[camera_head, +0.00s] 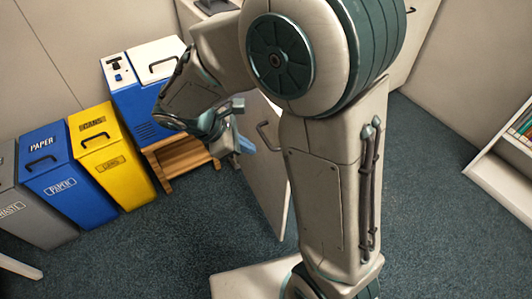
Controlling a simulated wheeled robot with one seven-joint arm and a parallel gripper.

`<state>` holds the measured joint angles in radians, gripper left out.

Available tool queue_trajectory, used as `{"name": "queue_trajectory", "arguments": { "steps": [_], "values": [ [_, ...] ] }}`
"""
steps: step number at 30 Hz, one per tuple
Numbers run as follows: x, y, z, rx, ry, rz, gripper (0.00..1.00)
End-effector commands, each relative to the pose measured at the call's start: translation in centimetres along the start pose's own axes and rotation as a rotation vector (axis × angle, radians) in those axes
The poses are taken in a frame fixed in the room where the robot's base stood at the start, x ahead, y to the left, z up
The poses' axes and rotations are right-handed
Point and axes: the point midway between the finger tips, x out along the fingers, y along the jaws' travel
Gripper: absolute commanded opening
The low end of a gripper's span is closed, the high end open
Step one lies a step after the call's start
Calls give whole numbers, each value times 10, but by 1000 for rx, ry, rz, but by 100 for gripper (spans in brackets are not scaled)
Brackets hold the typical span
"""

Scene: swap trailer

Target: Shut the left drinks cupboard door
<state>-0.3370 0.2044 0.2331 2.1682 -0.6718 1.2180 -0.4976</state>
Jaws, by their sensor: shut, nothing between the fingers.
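A pale cupboard door (262,185) stands upright and swung out over the carpet in the middle of the view. It has a dark bar handle (267,136) on its face. I take it for the left drinks cupboard door. My arm hides its right part and most of the cupboard behind it. My gripper (243,145) is shut and empty, at the door's upper left edge and left of the handle. I cannot tell whether it touches the door.
A yellow cans bin (108,160), a blue paper bin (66,190) and a grey waste bin (18,215) line the left wall. A blue cooler box (150,90) sits on a wooden stand (178,160). White shelving (500,170) stands at right; carpet between is clear.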

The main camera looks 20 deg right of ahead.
Motion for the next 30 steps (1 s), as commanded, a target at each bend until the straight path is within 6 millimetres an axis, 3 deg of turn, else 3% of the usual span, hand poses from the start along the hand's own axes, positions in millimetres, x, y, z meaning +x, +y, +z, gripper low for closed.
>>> {"name": "queue_trajectory", "arguments": {
  "steps": [1,3,9,14,26,30],
  "values": [
    [11,3,-23,-83,-30,22,0],
    [15,7,-38,-168,-64,47,0],
    [19,14,-60,-285,-112,85,0],
    [35,15,-58,-292,-116,86,0],
    [118,23,-51,-288,-115,84,0],
    [130,29,-33,-285,-114,85,0]
  ]
}}
